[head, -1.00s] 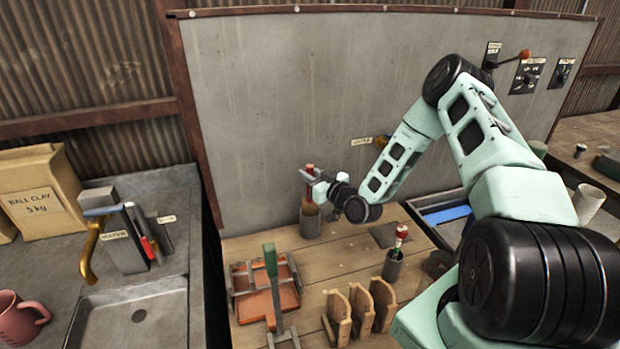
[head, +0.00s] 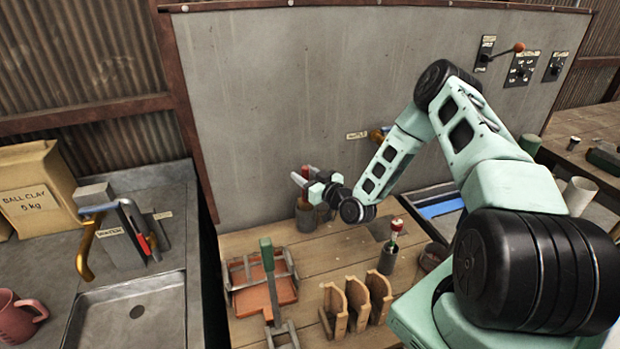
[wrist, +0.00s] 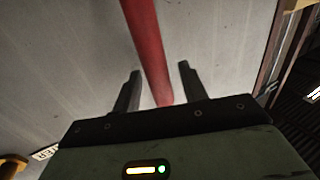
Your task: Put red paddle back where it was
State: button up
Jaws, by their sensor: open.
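The red paddle shows as a red handle (head: 306,171) standing upright at the back of the wooden bench, against the grey panel. Its lower end goes down to a brown pot (head: 306,217); how it sits inside is hidden. My gripper (head: 301,180) is open at the handle, above the pot. In the wrist view the red handle (wrist: 147,45) runs between the two spread fingers of my gripper (wrist: 160,72), with a gap visible to each finger.
A grey holder (head: 390,262) with a red-topped tool stands right of the pot. Wooden forms (head: 357,303) and an orange tray (head: 283,293) with a green-handled tool stand in front. A sink (head: 130,315) lies left. A labelled valve (head: 377,135) sits on the panel.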

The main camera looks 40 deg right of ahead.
jog(key=s+d+b, duration=0.1)
jog(key=s+b, duration=0.5)
jog(key=s, duration=0.6)
jog(key=shift+d+r, duration=0.15)
